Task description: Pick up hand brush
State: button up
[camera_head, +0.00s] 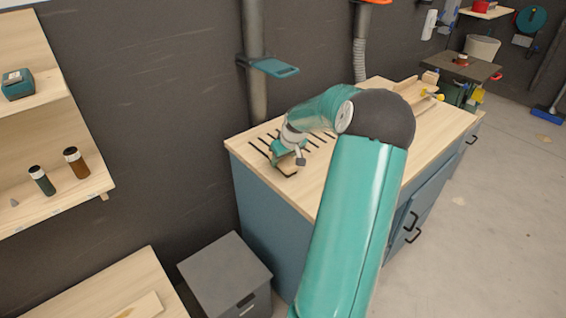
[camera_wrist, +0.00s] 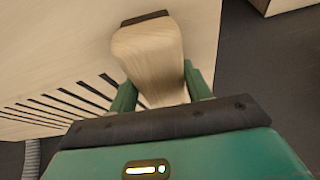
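In the wrist view, a pale wooden piece with a dark strip at its far end, which looks like the hand brush (camera_wrist: 150,55), lies between the two green fingers of my gripper (camera_wrist: 163,88). The fingers are close on both sides of its narrower near part. I cannot tell whether they press on it. In the head view, my gripper (camera_head: 288,155) is low over the far left end of the wooden bench top (camera_head: 318,185).
Dark slots (camera_wrist: 70,100) run across the bench top beside the gripper. A vertical pipe with a teal bracket (camera_head: 275,67) stands behind the bench. A grey box (camera_head: 225,270) is on the floor at left, below a shelf (camera_head: 75,200) with bottles. Open floor lies at right.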

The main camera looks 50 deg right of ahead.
jog(key=c, duration=0.4)
jog(key=shift+o, duration=0.2)
jog(key=shift+r, duration=0.1)
jog(key=shift+r, duration=0.2)
jog(key=r, duration=0.3)
jog(key=shift+s+a+r, duration=0.1)
jog(key=shift+s+r, duration=0.1)
jog(key=shift+r, duration=0.2)
jog(key=s+a+r, duration=0.2)
jog(key=r, duration=0.1)
jog(key=s+a+r, duration=0.1)
jog(key=shift+r, duration=0.4)
jog(key=s+a+r, duration=0.4)
jog(key=s+a, duration=0.2)
jog(key=shift+s+a+r, duration=0.15)
jog(key=shift+s+a, duration=0.15)
